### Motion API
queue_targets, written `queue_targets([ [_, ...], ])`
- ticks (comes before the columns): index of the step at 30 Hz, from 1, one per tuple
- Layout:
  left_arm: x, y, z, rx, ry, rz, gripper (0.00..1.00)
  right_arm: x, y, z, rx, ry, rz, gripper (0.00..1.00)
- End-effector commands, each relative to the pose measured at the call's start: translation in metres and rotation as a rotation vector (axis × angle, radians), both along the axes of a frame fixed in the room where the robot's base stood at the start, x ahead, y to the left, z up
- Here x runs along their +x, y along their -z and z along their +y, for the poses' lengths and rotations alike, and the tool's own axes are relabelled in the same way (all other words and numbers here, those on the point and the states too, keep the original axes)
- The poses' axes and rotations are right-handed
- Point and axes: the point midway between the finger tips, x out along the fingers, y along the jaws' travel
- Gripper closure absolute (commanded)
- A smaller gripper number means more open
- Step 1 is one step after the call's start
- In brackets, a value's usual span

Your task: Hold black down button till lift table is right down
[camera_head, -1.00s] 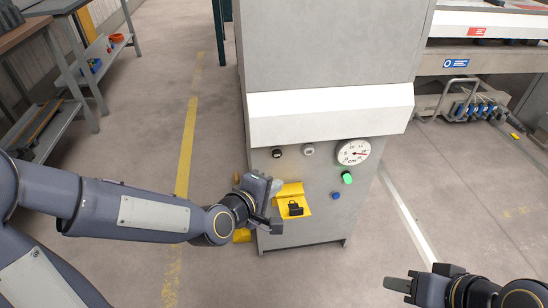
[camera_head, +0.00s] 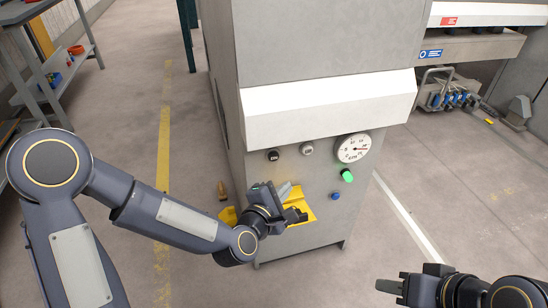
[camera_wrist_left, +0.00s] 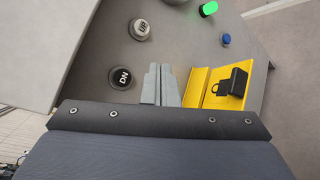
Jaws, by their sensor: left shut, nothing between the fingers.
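The black down button, marked DN (camera_head: 273,156), is on the front of the grey machine cabinet (camera_head: 320,225); it also shows in the left wrist view (camera_wrist_left: 122,77). My left gripper (camera_head: 287,190) is shut and empty, below the button and apart from it. In the left wrist view its closed grey fingers (camera_wrist_left: 160,85) lie just right of the DN button, beside the yellow bracket. A paler button (camera_head: 306,148), marked UP in the wrist view, sits right of DN. My right gripper (camera_head: 390,286) is at the lower right, away from the panel; its jaw state is unclear. I cannot identify the lift table.
A yellow bracket (camera_wrist_left: 197,87) with a black padlock-like part (camera_wrist_left: 234,82) sticks out below the buttons. A round gauge (camera_head: 353,148), a green lit knob (camera_head: 347,175) and a blue button (camera_head: 336,196) are further right. Shelving stands at the far left.

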Motion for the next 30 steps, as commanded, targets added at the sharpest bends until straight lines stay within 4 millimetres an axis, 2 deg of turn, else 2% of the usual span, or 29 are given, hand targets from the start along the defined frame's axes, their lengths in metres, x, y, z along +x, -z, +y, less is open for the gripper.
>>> queue_targets([
  [11, 0.050, -0.001, 0.018, 0.000, -0.004, 0.000, 1.00, 0.000, -0.013, 0.000, 0.000, 0.000, 0.000, 0.64],
  [15, 0.064, 0.001, 0.022, -0.001, -0.003, 0.000, 1.00, 0.000, -0.007, 0.000, 0.000, 0.000, 0.000, 0.64],
  [21, 0.074, 0.000, 0.024, 0.001, -0.001, 0.000, 1.00, 0.000, -0.006, 0.000, 0.000, 0.000, 0.000, 0.64],
  [30, 0.075, 0.000, 0.025, 0.002, 0.000, 0.001, 1.00, 0.000, -0.006, 0.000, 0.000, 0.000, 0.000, 0.64],
])
